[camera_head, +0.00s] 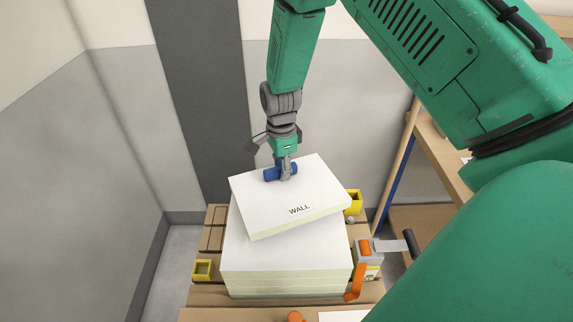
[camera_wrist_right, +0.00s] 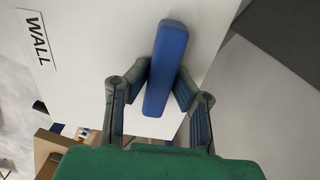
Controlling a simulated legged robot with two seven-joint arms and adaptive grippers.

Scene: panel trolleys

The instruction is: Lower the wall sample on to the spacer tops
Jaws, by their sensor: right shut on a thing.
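The wall sample (camera_head: 270,205) is a white panel with a pale green edge and a "WALL" label. It is turned relative to the panel stack below and overlaps its far part; I cannot tell the gap between them. My right gripper (camera_head: 286,172) is shut on the blue handle (camera_head: 271,174) on top of the sample. In the right wrist view the fingers (camera_wrist_right: 160,88) pinch the blue handle (camera_wrist_right: 167,65) from both sides, above the white face (camera_wrist_right: 100,50). No spacer tops can be clearly made out. My left gripper is not in view.
A stack of white panels (camera_head: 285,260) lies on a wooden trolley (camera_head: 208,297). Yellow square holders (camera_head: 203,270) (camera_head: 354,203) stand left and right of it. A grey device with an orange lever (camera_head: 357,281) is at its right. A wooden shelf (camera_head: 440,160) stands further right.

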